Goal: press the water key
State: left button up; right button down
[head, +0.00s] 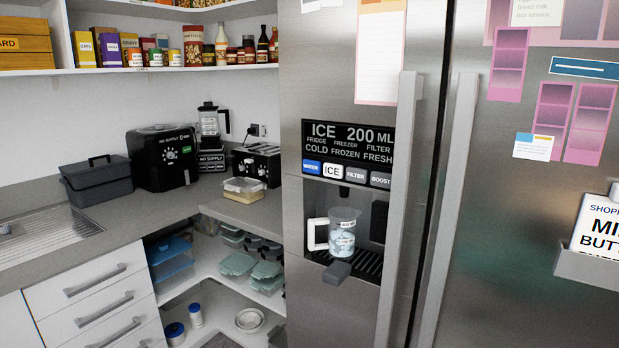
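The water key (312,167) is the blue, leftmost key in the row under the dispenser's display on the steel fridge door. The display (347,146) is dark and reads "ICE 200 ML" at the top. Beside the water key are a white ICE key (333,171), a grey FILTER key (356,176) and a grey BOOST key (380,180). A clear measuring cup (342,238) with a white handle on its left stands upright in the dispenser recess. It holds pale pieces that look like ice. Neither of my grippers is in view.
A small grey block (338,272) juts out below the cup at the drip grille (367,265). Two long vertical door handles (398,210) stand out right of the dispenser. The counter (240,212) with appliances lies to the left. A list holder (590,268) sticks out at the far right.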

aim_at(308, 165)
jog(key=k, duration=1)
jog(key=u, duration=0.75)
jog(key=i, duration=1.95)
jog(key=z, duration=0.75)
